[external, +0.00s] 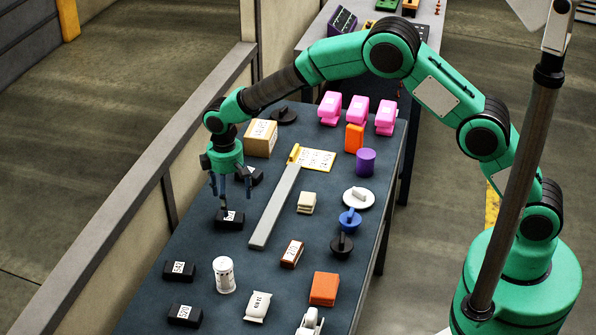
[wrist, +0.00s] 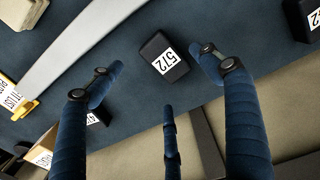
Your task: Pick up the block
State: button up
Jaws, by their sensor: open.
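A small black block (external: 229,220) with a white label lies on the dark table near its left edge. It also shows in the wrist view (wrist: 157,52), where its label reads about 572. My three-fingered gripper (external: 229,196) is open and points down just above this block. In the wrist view the block lies between and beyond the spread fingers, with nothing held. Contact between fingers and block cannot be told. Similar black labelled blocks stand nearby: one (external: 179,270) and another (external: 184,314) at the front left, and one (external: 252,175) partly hidden behind my gripper.
A long grey bar (external: 274,207) lies right of the block. A white canister (external: 223,275) stands nearer the front, and a tan box (external: 261,138) farther back. A low wall (external: 150,190) runs along the table's left side. Bare table surrounds the block.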

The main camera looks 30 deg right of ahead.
aim_at(230, 213)
jog(key=shift+f, duration=0.75)
jog(key=shift+f, duration=0.1)
jog(key=shift+a+f+b, duration=0.15)
jog(key=shift+f+b, duration=0.45)
jog(key=shift+f, duration=1.95)
jog(key=shift+r, duration=0.1)
jog(key=c, duration=1.8)
